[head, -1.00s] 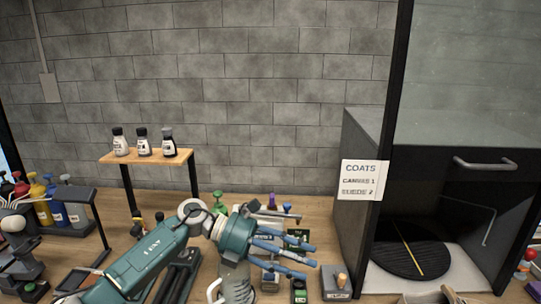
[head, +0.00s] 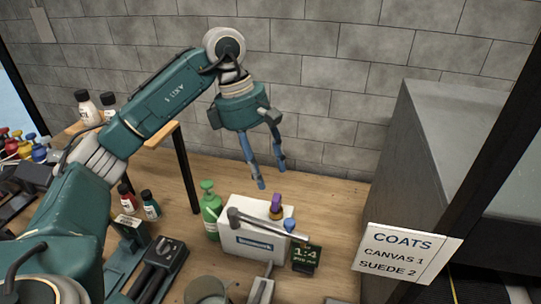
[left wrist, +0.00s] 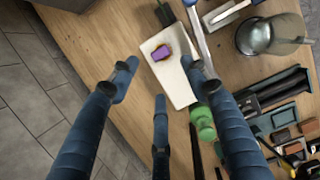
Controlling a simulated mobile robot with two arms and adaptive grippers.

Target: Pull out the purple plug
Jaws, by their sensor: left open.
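The purple plug (head: 276,204) stands upright on top of a white box (head: 233,243), with a brownish collar below the purple part. In the left wrist view the purple plug (left wrist: 161,53) shows from above on the white box (left wrist: 176,84), ahead of and between my finger tips. My left gripper (head: 272,178) is open and empty, its blue fingers pointing down above the plug and apart from it. It also shows in the left wrist view (left wrist: 160,76). My right gripper is not in view.
A COATS sign (head: 407,253) hangs on the dark cabinet at right.

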